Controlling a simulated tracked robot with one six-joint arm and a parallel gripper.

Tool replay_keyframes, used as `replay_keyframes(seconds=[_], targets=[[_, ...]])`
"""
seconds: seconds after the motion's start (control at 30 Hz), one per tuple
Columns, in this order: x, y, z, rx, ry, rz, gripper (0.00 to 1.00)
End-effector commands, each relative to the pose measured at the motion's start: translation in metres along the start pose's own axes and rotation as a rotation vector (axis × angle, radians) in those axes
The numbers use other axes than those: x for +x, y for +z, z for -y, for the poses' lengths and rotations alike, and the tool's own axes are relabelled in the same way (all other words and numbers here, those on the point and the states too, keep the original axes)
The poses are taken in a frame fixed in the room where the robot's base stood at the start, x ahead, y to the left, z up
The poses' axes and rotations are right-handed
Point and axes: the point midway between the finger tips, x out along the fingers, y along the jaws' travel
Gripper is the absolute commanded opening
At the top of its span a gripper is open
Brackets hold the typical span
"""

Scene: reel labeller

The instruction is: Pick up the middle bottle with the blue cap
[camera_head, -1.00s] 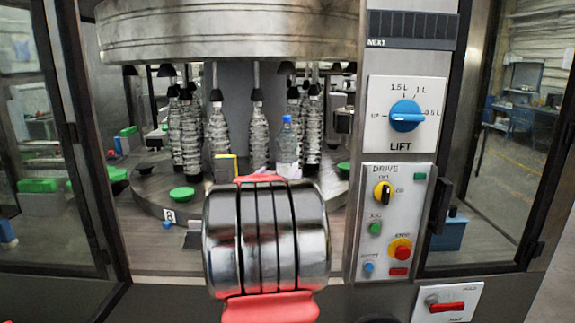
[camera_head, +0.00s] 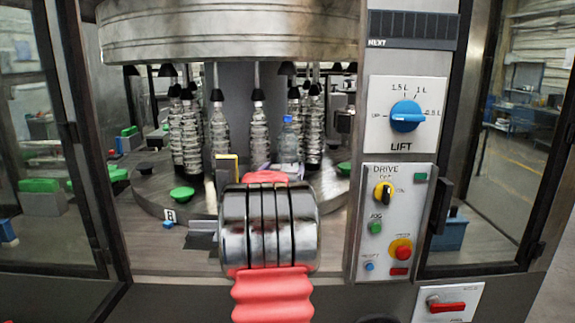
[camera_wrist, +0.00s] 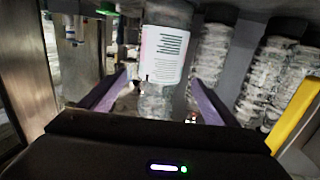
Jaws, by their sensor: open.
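The blue-capped bottle (camera_head: 289,143) is clear and stands upright among the bottles on the machine's round table, right of the centre bottle. In the head view its lower part is hidden behind my arm. My gripper (camera_wrist: 157,77) shows in the wrist view with two purple fingers spread apart. That view looks upside down. A clear bottle (camera_wrist: 158,102) with a white printed label lies between or just beyond the fingers; it seems to be the same bottle, but its cap is not visible there. I cannot tell whether the fingers touch it.
Other clear bottles (camera_head: 259,135) stand close by on the left under black heads. A yellow plate (camera_head: 227,163) is left of my arm and shows in the wrist view (camera_wrist: 298,118). Green pucks (camera_head: 182,194) sit on the round table (camera_head: 150,190). A control panel (camera_head: 396,220) stands at the right.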

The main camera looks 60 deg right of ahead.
Motion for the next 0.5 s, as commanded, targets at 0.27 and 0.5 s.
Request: replay_keyframes(seconds=[0.27,0.5], targets=[[0.028,0.003,0.002,0.001,0.001,0.000,0.83],[0.047,0.003,0.001,0.000,0.001,0.001,0.83]])
